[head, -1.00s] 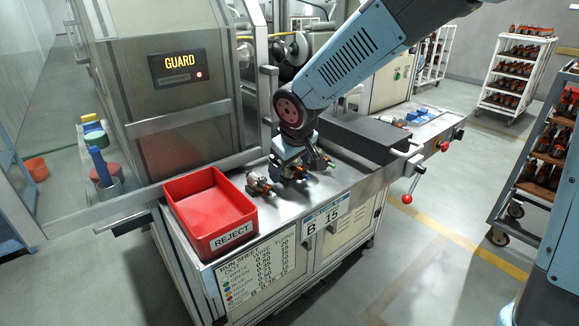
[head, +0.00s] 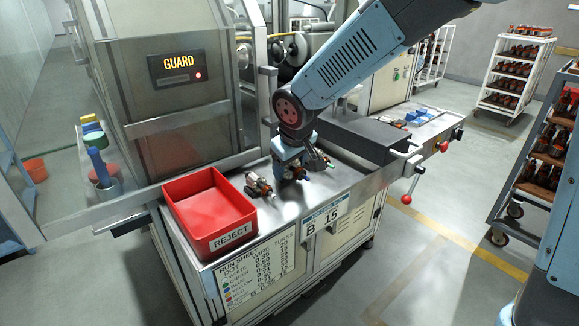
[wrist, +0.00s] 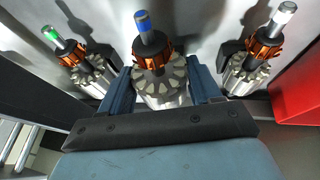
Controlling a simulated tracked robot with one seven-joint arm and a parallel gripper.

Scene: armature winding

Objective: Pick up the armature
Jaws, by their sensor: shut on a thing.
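Three armatures with copper windings and grey toothed cores lie in a row on the steel bench top. My gripper (wrist: 163,88) is shut on the middle one, the blue-tipped armature (wrist: 153,57), with a finger on each side of its core. The green-tipped armature (wrist: 75,54) is to the left in the wrist view, and the white-tipped armature (wrist: 262,48) is to the right. In the head view my gripper (head: 290,171) is low at the bench top and partly hides the blue-tipped armature; I cannot tell whether it touches the bench.
The red REJECT bin (head: 209,210) stands left of the armatures; it also shows at the right of the wrist view (wrist: 299,88). A dark block (head: 362,137) is behind and right. A lever with a red knob (head: 407,199) sticks out at the bench's front.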

